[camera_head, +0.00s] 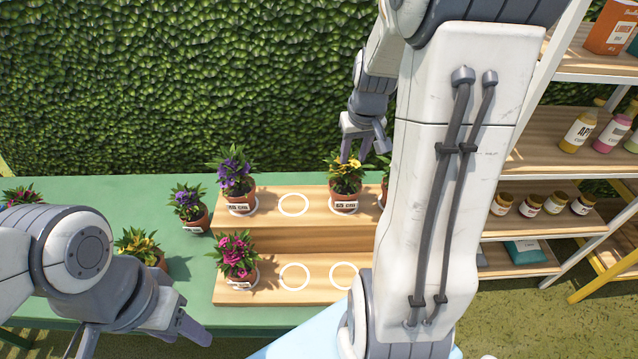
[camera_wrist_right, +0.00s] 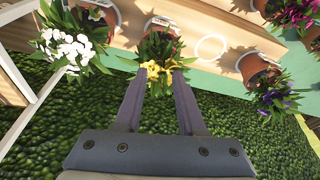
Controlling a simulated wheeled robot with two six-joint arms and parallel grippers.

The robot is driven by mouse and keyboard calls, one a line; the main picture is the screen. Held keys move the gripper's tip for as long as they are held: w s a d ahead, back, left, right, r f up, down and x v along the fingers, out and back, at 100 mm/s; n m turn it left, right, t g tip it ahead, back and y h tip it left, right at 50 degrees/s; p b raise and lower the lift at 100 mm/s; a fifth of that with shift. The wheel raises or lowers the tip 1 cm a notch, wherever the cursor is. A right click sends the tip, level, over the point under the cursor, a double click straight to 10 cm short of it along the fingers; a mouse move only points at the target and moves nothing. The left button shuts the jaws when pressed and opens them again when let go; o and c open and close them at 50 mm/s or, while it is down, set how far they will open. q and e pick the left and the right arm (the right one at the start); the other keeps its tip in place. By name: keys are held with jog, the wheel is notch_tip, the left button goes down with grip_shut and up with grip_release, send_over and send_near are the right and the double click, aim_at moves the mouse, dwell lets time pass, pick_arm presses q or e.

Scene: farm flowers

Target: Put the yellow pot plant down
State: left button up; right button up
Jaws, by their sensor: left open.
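The yellow pot plant (camera_head: 345,186) stands upright on the upper step of the wooden stand, over a white ring. Its yellow flowers also show in the right wrist view (camera_wrist_right: 158,72). My right gripper (camera_head: 363,143) is just above this plant. Its two fingers stand apart, with yellow flowers showing between and beyond the tips in the right wrist view (camera_wrist_right: 160,76); the pot is beyond the fingers. My left gripper (camera_head: 142,338) is open and empty at the lower left, low in the head view and partly cut off. A second yellow plant (camera_head: 141,247) stands on the green table.
The wooden stand (camera_head: 310,240) also holds a purple plant (camera_head: 236,176) and a pink plant (camera_head: 236,257). Empty white rings (camera_head: 293,205) show on both steps. A white-flowered plant (camera_wrist_right: 72,48) stands beside the yellow one. Shelves with jars (camera_head: 545,150) are at the right; a hedge is behind.

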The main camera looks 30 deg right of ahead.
jog(key=s+a+r+n+y, duration=0.2)
jog(key=a+n, duration=0.3)
jog(key=a, duration=1.4)
jog(key=s+a+n+g, duration=0.3)
jog(key=s+a+n, duration=0.3)
jog(key=s+a, duration=0.7)
jog(key=s, duration=0.3)
jog(key=shift+s+a+f, duration=0.15)
jog(key=shift+a+f, duration=0.05)
jog(key=shift+a, duration=0.1)
